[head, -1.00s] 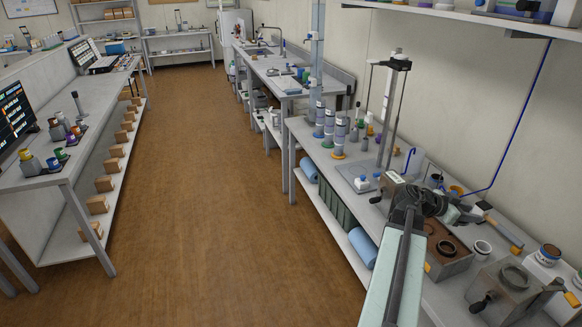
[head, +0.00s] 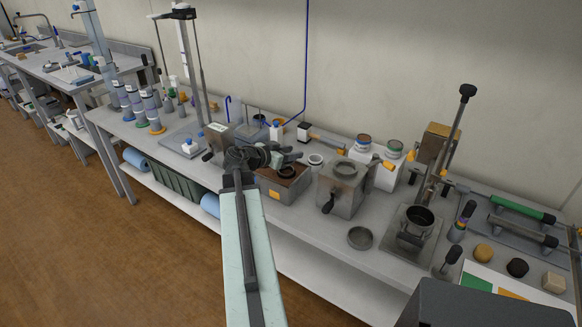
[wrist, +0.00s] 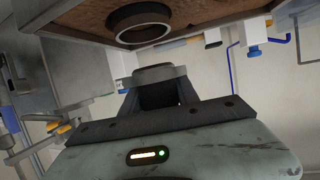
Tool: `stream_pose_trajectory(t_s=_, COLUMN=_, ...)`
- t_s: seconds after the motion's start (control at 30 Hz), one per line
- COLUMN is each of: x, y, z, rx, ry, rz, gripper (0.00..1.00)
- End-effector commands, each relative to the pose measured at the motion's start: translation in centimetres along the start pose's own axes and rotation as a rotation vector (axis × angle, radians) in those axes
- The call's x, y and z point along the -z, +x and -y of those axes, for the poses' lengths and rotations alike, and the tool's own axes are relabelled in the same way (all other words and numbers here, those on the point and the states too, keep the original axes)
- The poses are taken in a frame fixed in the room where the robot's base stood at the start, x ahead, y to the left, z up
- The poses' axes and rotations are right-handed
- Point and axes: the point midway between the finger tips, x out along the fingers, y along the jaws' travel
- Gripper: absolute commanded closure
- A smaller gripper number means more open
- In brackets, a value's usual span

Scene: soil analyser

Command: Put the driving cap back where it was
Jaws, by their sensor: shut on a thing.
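My gripper (head: 268,157) is out over the right-hand bench, beside the soil box. In the wrist view my gripper (wrist: 158,95) is shut on a round grey metal piece with a darker round top, which I take to be the driving cap (wrist: 178,74). In the head view the cap is mostly hidden by my wrist. The soil box (head: 271,189) has brown soil and a dark ring (head: 286,173) on top. The box (wrist: 75,14) and ring (wrist: 140,32) also show in the wrist view, close to the cap but apart from it.
A metal box with a crank (head: 343,188) stands right of the soil box. A pale ring (head: 316,160) and a mallet (head: 321,138) lie behind. A shallow tin (head: 361,238) sits near the front edge. A drop-hammer stand (head: 411,240) is further right. Bare bench shows around the tin.

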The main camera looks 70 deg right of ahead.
Motion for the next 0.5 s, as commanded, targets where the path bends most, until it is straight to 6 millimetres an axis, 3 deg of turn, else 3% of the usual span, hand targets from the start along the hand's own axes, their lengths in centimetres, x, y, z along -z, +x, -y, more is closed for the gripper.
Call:
stream_pose_trajectory(t_s=0.03, x=-1.5, y=0.6, z=0.0, rx=0.0, ry=0.0, rz=0.0, gripper=1.0)
stream_pose_trajectory(t_s=0.17, x=-3.7, y=1.4, z=0.0, rx=0.0, ry=0.0, rz=0.0, gripper=1.0)
stream_pose_trajectory(t_s=0.4, x=-3.5, y=1.3, z=0.0, rx=0.0, ry=0.0, rz=0.0, gripper=1.0)
stream_pose_trajectory(t_s=0.43, x=-3.5, y=1.3, z=0.0, rx=0.0, ry=0.0, rz=0.0, gripper=0.6)
stream_pose_trajectory(t_s=0.5, x=-3.5, y=1.3, z=0.0, rx=0.0, ry=0.0, rz=0.0, gripper=0.41)
